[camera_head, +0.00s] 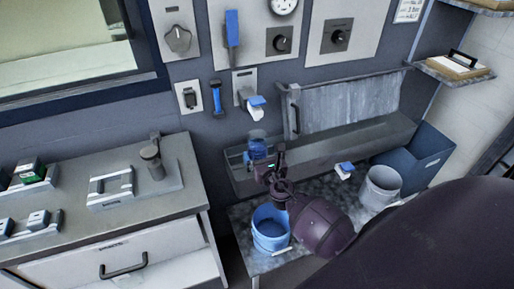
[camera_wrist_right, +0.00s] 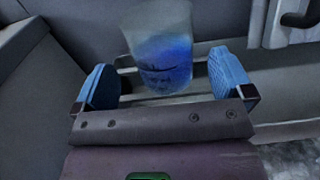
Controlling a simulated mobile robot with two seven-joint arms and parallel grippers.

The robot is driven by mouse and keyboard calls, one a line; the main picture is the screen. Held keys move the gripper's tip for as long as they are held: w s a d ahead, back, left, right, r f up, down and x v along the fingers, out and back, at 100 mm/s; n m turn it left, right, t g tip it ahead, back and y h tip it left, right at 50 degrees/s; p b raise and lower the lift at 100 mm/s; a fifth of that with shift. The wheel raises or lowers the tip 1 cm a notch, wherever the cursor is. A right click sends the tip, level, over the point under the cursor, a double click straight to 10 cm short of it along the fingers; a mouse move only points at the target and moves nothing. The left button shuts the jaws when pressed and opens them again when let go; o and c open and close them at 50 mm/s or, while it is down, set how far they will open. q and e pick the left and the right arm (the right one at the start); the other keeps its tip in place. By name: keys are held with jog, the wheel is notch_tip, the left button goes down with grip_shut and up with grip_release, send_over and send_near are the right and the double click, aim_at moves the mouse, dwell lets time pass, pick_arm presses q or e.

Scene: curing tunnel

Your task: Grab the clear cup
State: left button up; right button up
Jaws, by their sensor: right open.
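The clear cup (camera_wrist_right: 158,45) shows in the right wrist view, see-through at the top with a blue tint lower down. It stands upright beyond and between the two blue fingers of my right gripper (camera_wrist_right: 161,78), with a gap on each side. In the head view the cup (camera_head: 256,136) is at the left end of the long grey trough, partly hidden by my right gripper (camera_head: 259,155). The gripper is open and empty. My left gripper is not in view.
The grey trough (camera_head: 350,146) runs along the wall. A blue bucket (camera_head: 270,243) stands below my right wrist. A white bucket (camera_head: 380,188) and a blue bin (camera_head: 425,150) are to the right. A grey cabinet (camera_head: 120,262) fills the left.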

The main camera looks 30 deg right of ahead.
aim_at(260, 152)
jog(key=x, duration=0.3)
jog(key=shift+w+d+f+b, duration=0.2)
jog(key=shift+w+f+b, duration=0.05)
jog(key=shift+b, duration=0.05)
jog(key=shift+w+d, duration=0.15)
jog(key=shift+w, duration=0.4)
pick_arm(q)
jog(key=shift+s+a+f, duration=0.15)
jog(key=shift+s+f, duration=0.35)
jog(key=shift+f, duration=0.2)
pick_arm(e)
jog(key=c, duration=1.2)
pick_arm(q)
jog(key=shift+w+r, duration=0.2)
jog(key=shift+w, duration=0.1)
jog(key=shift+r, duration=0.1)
pick_arm(e)
jog(key=shift+r, duration=0.15)
